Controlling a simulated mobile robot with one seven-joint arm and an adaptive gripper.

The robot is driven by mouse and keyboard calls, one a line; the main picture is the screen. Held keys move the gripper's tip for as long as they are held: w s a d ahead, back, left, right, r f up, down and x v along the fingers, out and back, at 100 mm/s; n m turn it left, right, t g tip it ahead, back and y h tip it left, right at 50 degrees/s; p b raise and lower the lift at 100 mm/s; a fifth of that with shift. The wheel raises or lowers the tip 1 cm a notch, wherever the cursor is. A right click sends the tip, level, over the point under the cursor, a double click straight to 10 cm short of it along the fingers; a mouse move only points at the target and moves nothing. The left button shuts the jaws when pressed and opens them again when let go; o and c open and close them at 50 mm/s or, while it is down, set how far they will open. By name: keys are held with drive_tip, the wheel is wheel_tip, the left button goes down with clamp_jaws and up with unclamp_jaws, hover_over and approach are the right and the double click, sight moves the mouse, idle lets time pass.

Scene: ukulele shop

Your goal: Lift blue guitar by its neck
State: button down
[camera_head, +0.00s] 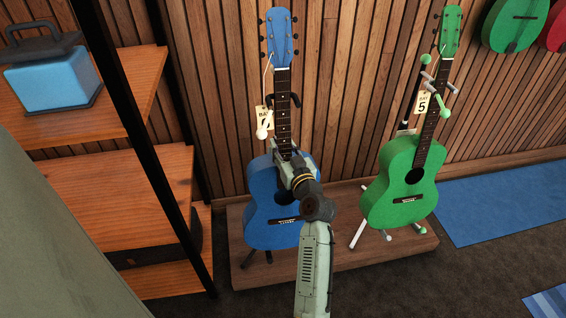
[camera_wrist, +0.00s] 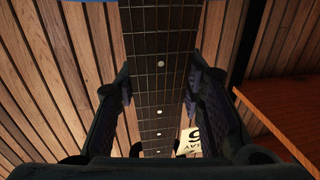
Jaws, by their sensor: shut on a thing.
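The blue guitar (camera_head: 262,195) stands upright against the slatted wall, its lower end at a low wooden platform. Its dark fretted neck (camera_head: 283,105) rises to a blue headstock, and a tag hangs beside the neck. My gripper (camera_head: 286,162) is at the lower neck, just above the body, and hides part of the body's upper middle. In the wrist view, the gripper (camera_wrist: 158,86) has one finger on each side of the fretboard (camera_wrist: 160,45). It is shut on the neck; finger contact is hard to see there.
A green guitar (camera_head: 400,192) stands close on the right on a white stand. A wooden shelf (camera_head: 135,170) with a black post is on the left, holding a blue case (camera_head: 52,82). The wooden platform (camera_head: 375,253) lies below, and a blue mat (camera_head: 505,203) is at right.

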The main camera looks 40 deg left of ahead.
sight(283, 126)
drive_tip(key=shift+r, duration=0.25)
drive_tip(key=shift+r, duration=0.1)
drive_tip(key=shift+d+r, duration=0.15)
drive_tip(key=shift+r, duration=0.15)
wheel_tip(283, 126, up, 6)
drive_tip(key=p, duration=0.4)
drive_tip(key=shift+s+r, duration=0.1)
drive_tip(key=shift+r, duration=0.1)
drive_tip(key=shift+s+d+f, duration=0.15)
drive_tip(key=shift+s+d, duration=0.05)
drive_tip(key=s+b+v, duration=0.1)
drive_tip(key=b+v, duration=0.1)
drive_tip(key=v, duration=0.7)
drive_tip(key=s+a+b+v, duration=0.1)
drive_tip(key=b+v, duration=0.1)
drive_tip(key=v, duration=0.7)
drive_tip(key=shift+s, duration=0.6)
